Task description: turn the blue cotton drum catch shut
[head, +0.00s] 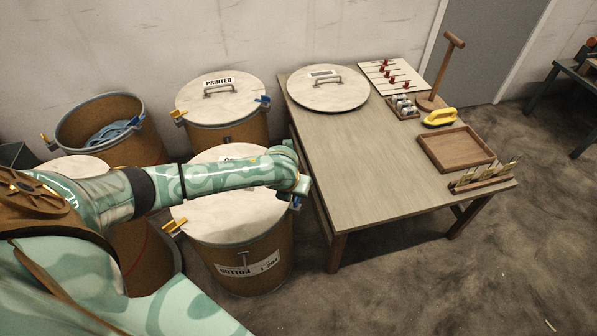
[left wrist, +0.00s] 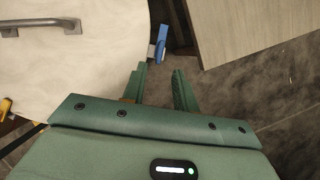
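The cotton drum (head: 246,265) stands at the table's left side, its pale lid (head: 225,215) on top, partly hidden by my left arm. Its blue catch (head: 295,203) is at the right rim, just below the end of my arm. In the left wrist view the blue catch (left wrist: 161,44) lies beside the lid's edge, pointing slightly outward; I cannot tell whether it is latched. My left gripper (left wrist: 158,82) is open and empty, its two fingers just short of the catch, not touching it. My right gripper is not in view.
The drum's yellow catch (head: 174,228) is on the left rim. A printed drum (head: 222,100) and an open drum (head: 90,118) with blue material stand behind. The wooden table (head: 370,165), close to the right, holds a round lid (head: 328,97), a tray (head: 456,149) and tools.

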